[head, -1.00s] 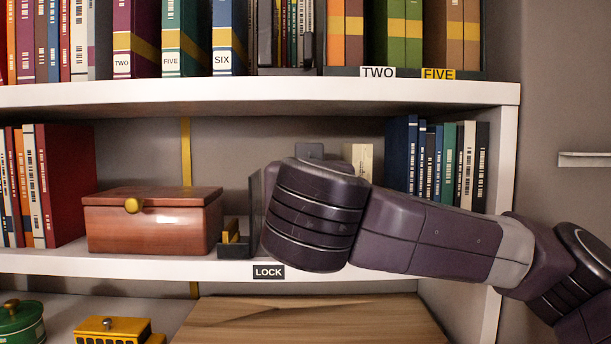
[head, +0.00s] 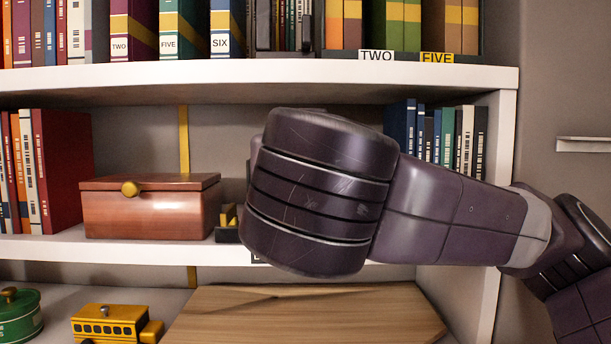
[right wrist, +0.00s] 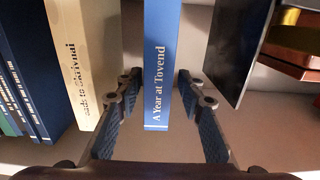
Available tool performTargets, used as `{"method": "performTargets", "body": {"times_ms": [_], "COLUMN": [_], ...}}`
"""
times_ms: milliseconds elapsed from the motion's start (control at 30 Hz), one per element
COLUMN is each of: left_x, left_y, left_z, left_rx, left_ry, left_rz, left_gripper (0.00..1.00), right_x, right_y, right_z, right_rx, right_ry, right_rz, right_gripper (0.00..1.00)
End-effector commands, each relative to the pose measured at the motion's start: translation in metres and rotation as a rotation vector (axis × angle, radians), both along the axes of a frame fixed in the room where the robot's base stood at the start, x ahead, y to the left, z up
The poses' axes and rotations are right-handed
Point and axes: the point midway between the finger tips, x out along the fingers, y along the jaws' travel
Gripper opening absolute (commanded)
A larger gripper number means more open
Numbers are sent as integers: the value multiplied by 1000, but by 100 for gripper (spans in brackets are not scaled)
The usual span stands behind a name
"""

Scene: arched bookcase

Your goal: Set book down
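A blue book titled "A Year at Tovend" (right wrist: 160,70) shows its spine in the right wrist view. My right gripper (right wrist: 158,90) is open, with one finger on each side of the spine and a small gap on both sides. A cream book (right wrist: 88,60) is left of it and a dark upright plate (right wrist: 235,50) is right of it. In the head view my right arm reaches in from the right to the middle shelf (head: 150,248). Its thick wrist hides the gripper and the blue book there. My left gripper is not in view.
A brown box (head: 150,212) with a gold knob and a small dark-and-yellow object (head: 228,222) stand left of my wrist. Blue, green and dark books (head: 435,135) stand behind my arm. A wooden board (head: 300,315) and a yellow toy bus (head: 110,323) are below.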

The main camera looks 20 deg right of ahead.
Motion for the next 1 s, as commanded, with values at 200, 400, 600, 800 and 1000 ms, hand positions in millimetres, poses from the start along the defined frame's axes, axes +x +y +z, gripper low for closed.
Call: {"method": "performTargets", "body": {"times_ms": [200, 400, 600, 800, 1000], "left_x": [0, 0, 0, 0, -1], "left_y": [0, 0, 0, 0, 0], "left_z": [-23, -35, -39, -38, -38], "left_rx": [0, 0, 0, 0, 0], "left_ry": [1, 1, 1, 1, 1], "left_rz": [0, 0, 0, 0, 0], "left_gripper": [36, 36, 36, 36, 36], "right_x": [-24, -42, -50, -51, -50], "right_y": [5, 11, 13, 13, 13], "right_z": [-1, 0, 1, 1, 1], "right_rx": [0, 1, 2, 2, 2], "right_ry": [-6, -4, -2, -1, -1], "right_rz": [-6, -5, -6, -6, -6], "right_gripper": [35, 35, 35, 35, 35]}}
